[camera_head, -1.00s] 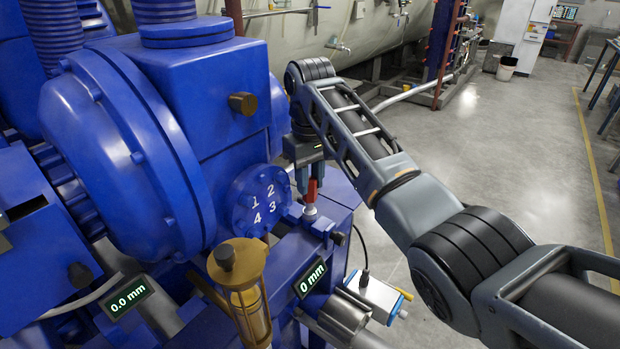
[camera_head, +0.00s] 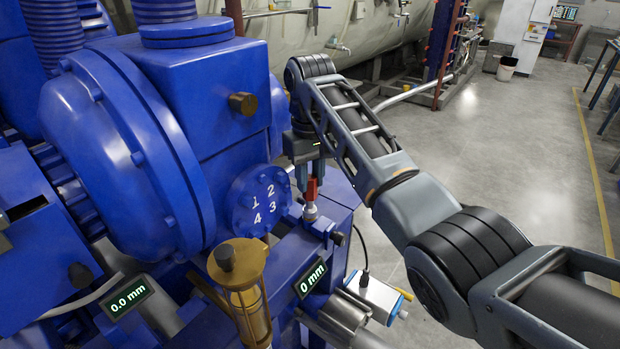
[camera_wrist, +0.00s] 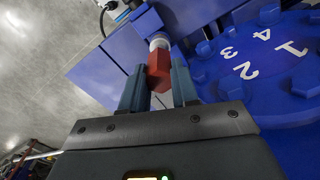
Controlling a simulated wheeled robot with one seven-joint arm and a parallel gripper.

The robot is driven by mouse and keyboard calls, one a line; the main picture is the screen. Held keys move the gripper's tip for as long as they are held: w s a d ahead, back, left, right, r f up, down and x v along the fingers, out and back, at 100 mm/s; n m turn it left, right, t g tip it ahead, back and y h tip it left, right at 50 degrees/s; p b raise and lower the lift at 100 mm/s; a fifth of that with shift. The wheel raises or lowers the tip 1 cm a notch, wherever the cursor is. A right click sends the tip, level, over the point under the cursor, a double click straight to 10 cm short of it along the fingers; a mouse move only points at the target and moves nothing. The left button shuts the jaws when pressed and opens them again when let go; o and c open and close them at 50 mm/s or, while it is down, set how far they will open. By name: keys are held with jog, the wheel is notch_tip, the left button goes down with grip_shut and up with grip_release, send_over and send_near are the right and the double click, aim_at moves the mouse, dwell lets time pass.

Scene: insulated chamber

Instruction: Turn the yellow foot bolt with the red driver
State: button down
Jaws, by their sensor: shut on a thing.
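The red driver (camera_head: 312,189) stands upright over the blue machine base beside the numbered flange, its pale metal end (camera_head: 311,212) pointing down. My gripper (camera_head: 311,174) is shut on its upper part from above. In the wrist view the red driver (camera_wrist: 159,72) sits between the two fingers of my gripper (camera_wrist: 158,85), and its silver end (camera_wrist: 159,41) points away towards the blue base. I cannot make out the yellow foot bolt; whatever is under the driver's end is hidden.
The blue flange marked 1 to 4 (camera_head: 262,203) is close on the left of the driver. A display reading 0 mm (camera_head: 311,278) and a brass-coloured cylinder (camera_head: 242,285) are in front. A display reading 0.0 mm (camera_head: 129,298) is further left. Open floor lies to the right.

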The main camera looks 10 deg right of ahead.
jog(key=shift+r, duration=2.2)
